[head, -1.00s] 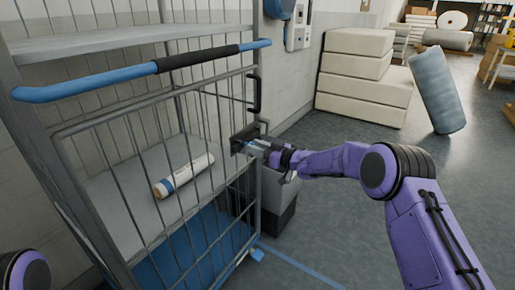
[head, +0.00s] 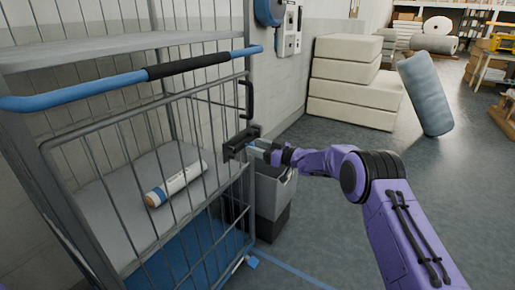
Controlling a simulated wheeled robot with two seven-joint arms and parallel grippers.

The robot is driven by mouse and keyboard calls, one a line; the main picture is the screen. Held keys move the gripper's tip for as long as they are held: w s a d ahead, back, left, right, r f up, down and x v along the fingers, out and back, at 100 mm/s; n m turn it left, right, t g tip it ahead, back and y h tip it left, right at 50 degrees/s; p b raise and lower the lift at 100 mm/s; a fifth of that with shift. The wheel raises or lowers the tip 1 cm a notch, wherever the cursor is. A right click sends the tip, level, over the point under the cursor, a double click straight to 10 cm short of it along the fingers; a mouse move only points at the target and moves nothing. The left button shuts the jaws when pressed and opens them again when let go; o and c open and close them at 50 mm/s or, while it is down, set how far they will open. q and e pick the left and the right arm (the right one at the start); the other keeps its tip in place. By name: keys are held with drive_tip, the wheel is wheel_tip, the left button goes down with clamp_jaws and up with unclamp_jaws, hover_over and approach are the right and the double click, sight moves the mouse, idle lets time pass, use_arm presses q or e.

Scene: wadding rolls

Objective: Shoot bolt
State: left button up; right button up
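The bolt (head: 236,145) is a dark block with a bar, on the right edge of the roll cage's barred gate (head: 150,170). My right gripper (head: 256,148) is at the right end of the bolt, with its pale fingertips against or very close to it. The fingers are small and partly hidden by the dark bolt parts, so their gap and any grip on the bolt cannot be made out. My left gripper is out of view.
A white roll (head: 175,184) lies on the cage's shelf behind the bars. A blue push handle (head: 100,88) crosses the cage above the gate. A grey bin (head: 272,190) stands behind my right gripper. Foam blocks (head: 350,85) and a leaning blue-grey roll (head: 427,93) stand farther back.

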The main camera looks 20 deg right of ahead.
drive_tip(key=v, duration=1)
drive_tip(key=shift+s+d, duration=0.15)
drive_tip(key=shift+s, duration=0.05)
drive_tip(key=shift+f, duration=0.1)
